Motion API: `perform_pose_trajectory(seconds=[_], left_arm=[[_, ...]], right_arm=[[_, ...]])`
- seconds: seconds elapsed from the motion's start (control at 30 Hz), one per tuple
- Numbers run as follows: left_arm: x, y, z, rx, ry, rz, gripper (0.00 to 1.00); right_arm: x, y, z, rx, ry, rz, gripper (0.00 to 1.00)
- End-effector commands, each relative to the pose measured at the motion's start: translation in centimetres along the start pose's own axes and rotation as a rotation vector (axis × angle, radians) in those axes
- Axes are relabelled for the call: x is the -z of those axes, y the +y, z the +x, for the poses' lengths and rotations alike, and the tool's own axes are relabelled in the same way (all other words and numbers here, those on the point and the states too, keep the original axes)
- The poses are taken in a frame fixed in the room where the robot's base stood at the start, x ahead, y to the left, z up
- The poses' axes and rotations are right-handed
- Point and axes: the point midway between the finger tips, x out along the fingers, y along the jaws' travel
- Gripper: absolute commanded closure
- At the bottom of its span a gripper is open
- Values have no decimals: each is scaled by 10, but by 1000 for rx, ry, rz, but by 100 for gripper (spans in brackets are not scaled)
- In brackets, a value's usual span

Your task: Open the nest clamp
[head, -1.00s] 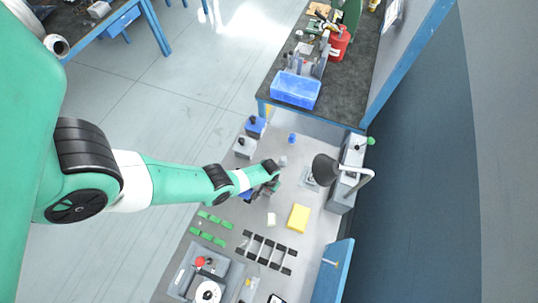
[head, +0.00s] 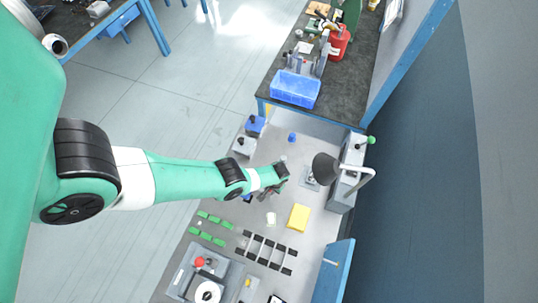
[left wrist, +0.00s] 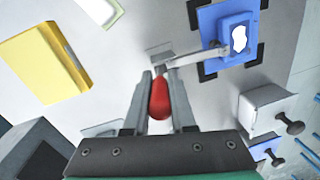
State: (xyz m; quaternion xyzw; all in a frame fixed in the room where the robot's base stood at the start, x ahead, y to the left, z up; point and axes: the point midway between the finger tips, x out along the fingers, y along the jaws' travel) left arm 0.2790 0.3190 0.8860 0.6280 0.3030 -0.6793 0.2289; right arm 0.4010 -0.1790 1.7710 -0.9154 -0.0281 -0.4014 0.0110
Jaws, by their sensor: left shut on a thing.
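My left gripper (left wrist: 160,95) is shut on the red handle (left wrist: 160,98) of the nest clamp in the left wrist view. The clamp's pale metal arm (left wrist: 195,57) runs from beyond the handle to the right, over the blue nest (left wrist: 212,22). A white part (left wrist: 239,38) lies in the nest, and the arm's tip is close to it. In the head view my left gripper (head: 284,173) is low over the bench, and the clamp handle is hidden there. My right gripper is not in view.
A yellow box (head: 298,217) lies near the gripper, with a dark lamp head (head: 325,168) to its right. A grey block (head: 244,147) and a blue block (head: 255,126), both with black knobs, stand behind. Green pieces (head: 208,236) and a grey tray (head: 184,278) are toward the front.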

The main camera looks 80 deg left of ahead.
Motion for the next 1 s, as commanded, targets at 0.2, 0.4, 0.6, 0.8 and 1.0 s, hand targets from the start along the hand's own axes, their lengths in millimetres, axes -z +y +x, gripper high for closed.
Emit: perform_pose_trajectory(seconds=[0.2,0.4,0.6,0.8,1.0], left_arm=[[2,7,4,100,-17,2,100],[1,7,1,122,-19,0,100],[1,6,1,121,-19,0,100],[1,6,0,121,-19,0,47],[1,6,0,121,-20,0,47]], right_arm=[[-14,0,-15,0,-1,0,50],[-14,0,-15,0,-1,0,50],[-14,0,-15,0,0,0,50],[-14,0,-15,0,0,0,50],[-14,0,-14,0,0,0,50]])
